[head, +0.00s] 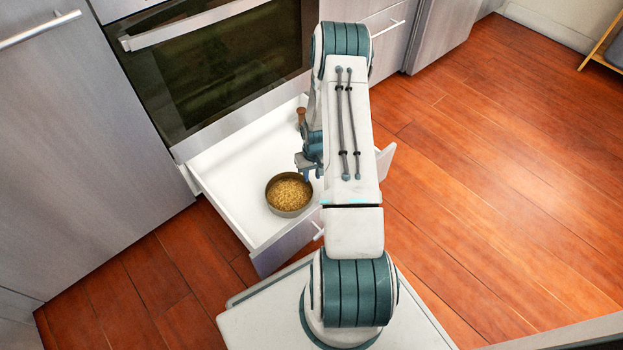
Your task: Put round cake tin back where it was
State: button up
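The round cake tin (289,211) is grey with a golden, grainy top inside it. It shows inside the open white drawer (232,166) under the oven, toward the drawer's front. My gripper (306,175) is just behind and right of the tin, close to its rim. My arm covers part of the gripper and the drawer's right side. I cannot tell whether the fingers touch the tin or whether they are open or shut.
A brown, wooden-looking object (301,116) is further back in the drawer, partly hidden by my arm. The dark-glass oven door (215,65) is shut above. The drawer front (287,243) stands near my base. The wooden floor (500,180) to the right is clear.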

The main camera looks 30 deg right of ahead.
notch_tip(320, 180, up, 5)
jog(key=shift+d+r+p, duration=0.1)
jog(key=shift+r+p, duration=0.05)
jog(key=shift+p, duration=0.6)
dwell(0.6)
